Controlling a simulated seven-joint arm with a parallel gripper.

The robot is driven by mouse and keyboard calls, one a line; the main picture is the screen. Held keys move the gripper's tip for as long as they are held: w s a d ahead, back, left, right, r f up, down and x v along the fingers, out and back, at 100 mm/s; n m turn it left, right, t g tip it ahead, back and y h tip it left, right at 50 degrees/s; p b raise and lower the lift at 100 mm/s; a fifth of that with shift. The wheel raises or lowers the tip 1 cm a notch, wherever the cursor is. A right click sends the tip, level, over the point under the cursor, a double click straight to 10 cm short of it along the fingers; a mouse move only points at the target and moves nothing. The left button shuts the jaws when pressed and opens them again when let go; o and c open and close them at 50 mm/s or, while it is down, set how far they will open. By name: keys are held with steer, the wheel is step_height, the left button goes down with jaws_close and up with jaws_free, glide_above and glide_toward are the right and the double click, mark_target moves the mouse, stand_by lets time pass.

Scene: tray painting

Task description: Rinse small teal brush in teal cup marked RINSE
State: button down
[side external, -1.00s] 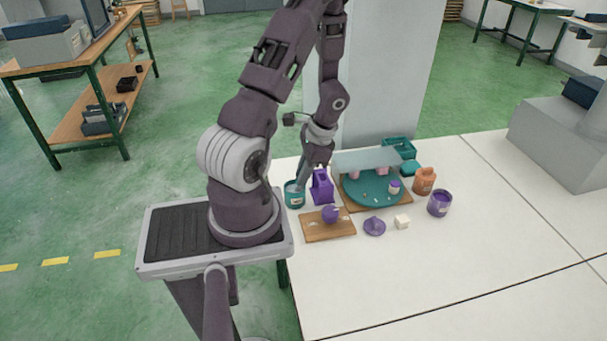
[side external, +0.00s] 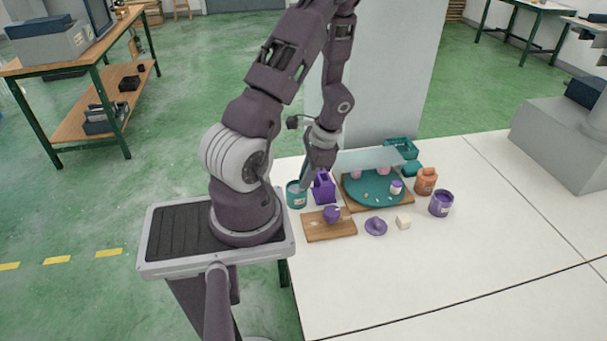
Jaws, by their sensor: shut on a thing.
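The teal cup (side external: 296,198) with a pale label stands at the table's left edge, close to my base. My gripper (side external: 305,184) points down at the right side of the cup's opening, between the cup and a purple holder (side external: 323,190). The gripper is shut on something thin. The small teal brush itself cannot be made out at this size, and the inside of the cup is hidden. I cannot tell whether the gripper's tips are inside the rim or just above it.
A wooden board (side external: 329,229) with a purple piece is in front. The table's front right is clear.

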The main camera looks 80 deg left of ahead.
steer(key=shift+a, duration=0.45)
steer(key=shift+r, duration=0.1)
steer(key=shift+v, duration=2.2)
steer(key=shift+r, duration=2.25)
